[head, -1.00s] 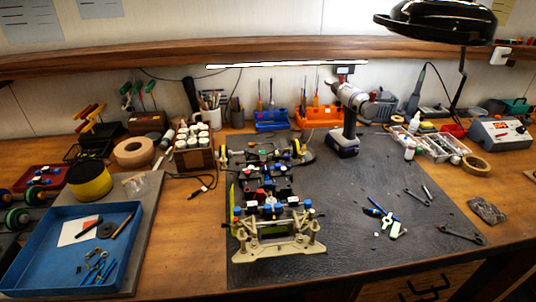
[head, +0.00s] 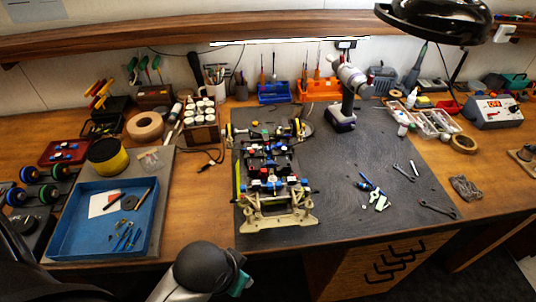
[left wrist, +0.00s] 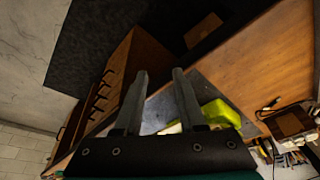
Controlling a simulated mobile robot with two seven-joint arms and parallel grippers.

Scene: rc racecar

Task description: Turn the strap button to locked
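The RC car chassis (head: 275,210) stands on the dark mat in the middle of the workbench in the head view. Its beige end faces me, and blue, red and black parts sit along its length. I cannot make out the strap button at this size. My left gripper (left wrist: 158,88) shows in the left wrist view with its two fingers apart and nothing between them. In the head view a part of my arm shows low in front of the bench, but no fingers show there. My right gripper is in neither view.
A blue tray (head: 77,251) with small tools lies at the left. A power drill (head: 343,100) stands behind the car. Pliers and wrenches (head: 403,172) lie on the mat at right, with bare mat between. A lamp (head: 435,20) hangs at upper right.

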